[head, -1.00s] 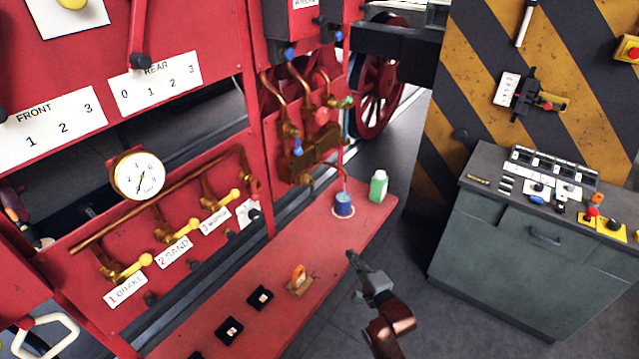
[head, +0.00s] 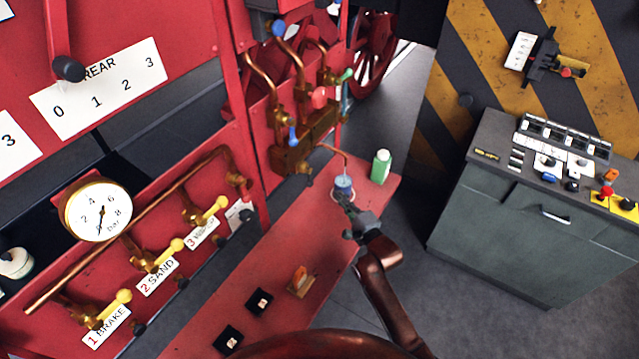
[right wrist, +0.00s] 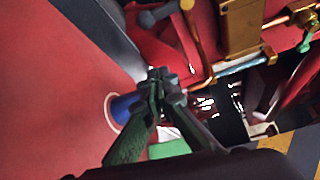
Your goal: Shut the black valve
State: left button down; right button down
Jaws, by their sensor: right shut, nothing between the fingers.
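My right gripper (head: 343,199) is shut and empty over the red bench, at the front of a blue pot in the head view. In the right wrist view its fingertips (right wrist: 162,76) are together beside the pot; contact cannot be told. Another dark knob (head: 246,215) sits beside the label at the right end of the lever row. Which is the black valve is not clear. My left gripper is not in view.
The blue pot (head: 343,186) and a green bottle (head: 380,167) stand at the bench's (head: 283,239) far end. An orange-handled item (head: 300,281) and two dark square pads lie nearer. A grey cabinet (head: 520,215) stands right. A gauge (head: 98,210) and brass levers line the panel.

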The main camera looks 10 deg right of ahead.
aim_at(309, 177)
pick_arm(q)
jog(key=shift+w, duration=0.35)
pick_arm(e)
jog(key=w+a, duration=0.6)
jog(key=w, duration=0.2)
jog(key=shift+f, duration=0.35)
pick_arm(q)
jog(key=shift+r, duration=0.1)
pick_arm(e)
jog(key=shift+w, duration=0.1)
